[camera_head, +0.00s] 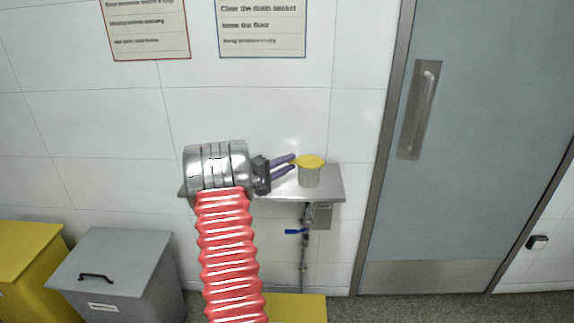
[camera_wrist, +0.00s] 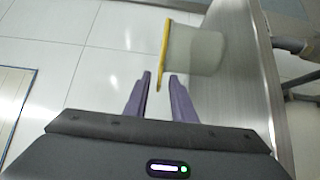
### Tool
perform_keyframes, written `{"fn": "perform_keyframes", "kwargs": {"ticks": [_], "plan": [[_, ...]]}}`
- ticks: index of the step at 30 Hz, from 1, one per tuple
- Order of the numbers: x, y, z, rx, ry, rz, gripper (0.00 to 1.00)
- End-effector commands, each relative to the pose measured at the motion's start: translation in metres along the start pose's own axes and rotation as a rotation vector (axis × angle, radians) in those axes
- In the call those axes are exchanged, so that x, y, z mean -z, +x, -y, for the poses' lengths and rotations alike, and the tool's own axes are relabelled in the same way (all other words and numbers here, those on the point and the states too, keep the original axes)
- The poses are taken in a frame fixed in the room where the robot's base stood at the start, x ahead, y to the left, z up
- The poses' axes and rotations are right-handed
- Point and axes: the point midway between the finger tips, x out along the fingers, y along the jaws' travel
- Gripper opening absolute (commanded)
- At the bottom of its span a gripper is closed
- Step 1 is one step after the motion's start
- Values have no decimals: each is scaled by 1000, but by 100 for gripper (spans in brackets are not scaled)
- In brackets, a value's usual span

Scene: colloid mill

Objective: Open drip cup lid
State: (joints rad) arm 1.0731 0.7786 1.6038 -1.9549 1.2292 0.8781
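The drip cup (camera_head: 309,177) is a small grey cup standing upright on a steel wall shelf. Its yellow lid (camera_head: 314,161) lies across the top, closed, with a narrow end pointing left to my gripper. In the wrist view the cup (camera_wrist: 195,50) appears sideways and the lid (camera_wrist: 165,45) is seen edge-on. My gripper (camera_head: 293,163) is left of the cup at lid height, with two purple fingers apart. In the wrist view the lid's narrow end reaches between the fingertips of my gripper (camera_wrist: 160,76), with gaps showing on both sides.
The steel shelf (camera_head: 330,188) has a pipe with a blue-handled valve (camera_head: 296,232) beneath it. A tiled wall stands close behind. A grey bin (camera_head: 118,262) and a yellow bin (camera_head: 25,260) stand at lower left. A blue-grey door (camera_head: 480,130) is at right.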

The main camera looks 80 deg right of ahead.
Motion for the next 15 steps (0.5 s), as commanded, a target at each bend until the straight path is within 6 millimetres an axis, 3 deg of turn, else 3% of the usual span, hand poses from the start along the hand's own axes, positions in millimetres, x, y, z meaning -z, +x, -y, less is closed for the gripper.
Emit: {"fn": "perform_keyframes", "kwargs": {"ticks": [11,15], "plan": [[0,-1,0,0,0,0,0],[0,-1,0,1,0,-1,0]]}}
